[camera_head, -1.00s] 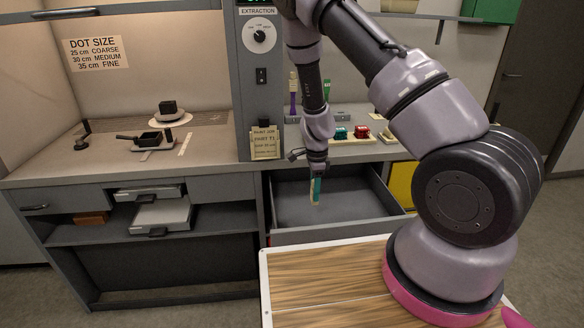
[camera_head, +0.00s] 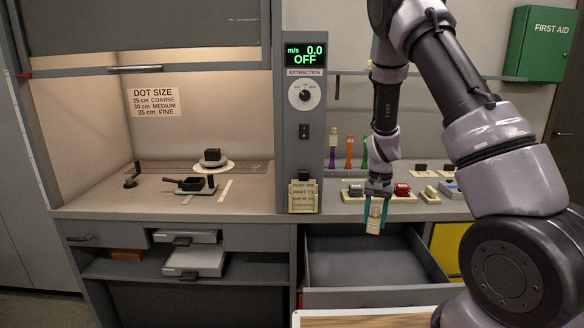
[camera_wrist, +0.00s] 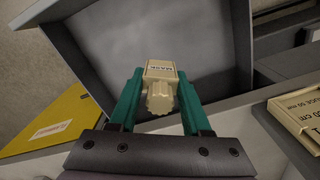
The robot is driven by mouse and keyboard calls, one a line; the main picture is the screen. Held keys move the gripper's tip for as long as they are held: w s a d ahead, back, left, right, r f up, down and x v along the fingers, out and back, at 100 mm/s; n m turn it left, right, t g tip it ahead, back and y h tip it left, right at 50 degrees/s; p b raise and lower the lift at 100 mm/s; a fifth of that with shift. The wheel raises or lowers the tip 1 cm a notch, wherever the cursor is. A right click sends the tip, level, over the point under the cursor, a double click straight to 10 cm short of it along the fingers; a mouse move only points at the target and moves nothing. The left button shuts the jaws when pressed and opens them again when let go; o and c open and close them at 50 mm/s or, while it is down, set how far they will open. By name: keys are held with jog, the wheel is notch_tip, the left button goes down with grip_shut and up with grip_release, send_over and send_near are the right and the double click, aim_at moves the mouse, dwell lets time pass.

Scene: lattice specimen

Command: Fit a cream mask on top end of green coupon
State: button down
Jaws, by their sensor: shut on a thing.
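My gripper (camera_head: 375,226) is shut on a cream mask (camera_head: 376,213), which sits between its teal fingers in front of the counter edge, above the open drawer. In the wrist view the mask (camera_wrist: 160,88) shows a ribbed round part toward me and a labelled block beyond it. The green coupon (camera_head: 365,152) stands upright at the back of the counter, right of a purple coupon (camera_head: 332,152) and an orange coupon (camera_head: 349,152). My arm partly covers the green coupon, and its lower end is hidden.
The open drawer (camera_head: 340,252) looks empty. Small blocks on cream plates, one red (camera_head: 402,190), stand on the counter near my gripper. A control column (camera_head: 305,130) and a note block (camera_head: 304,197) are to the left. A yellow panel (camera_head: 446,249) is at right.

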jog(key=a+f+n, duration=0.1)
jog(key=a+f, duration=0.1)
jog(key=f, duration=0.3)
jog(key=a+f+n, duration=0.2)
jog(key=f, duration=0.3)
jog(key=s+a+f+n, duration=0.1)
jog(key=a+f+n, duration=0.1)
jog(key=f, duration=0.3)
jog(key=shift+a+f, duration=0.2)
jog(key=shift+a, duration=0.1)
jog(key=shift+f, duration=2.25)
jog(key=shift+f, duration=0.1)
jog(key=shift+c, duration=1.8)
grip_release()
notch_tip(320, 180, up, 12)
jog(key=shift+r, duration=0.25)
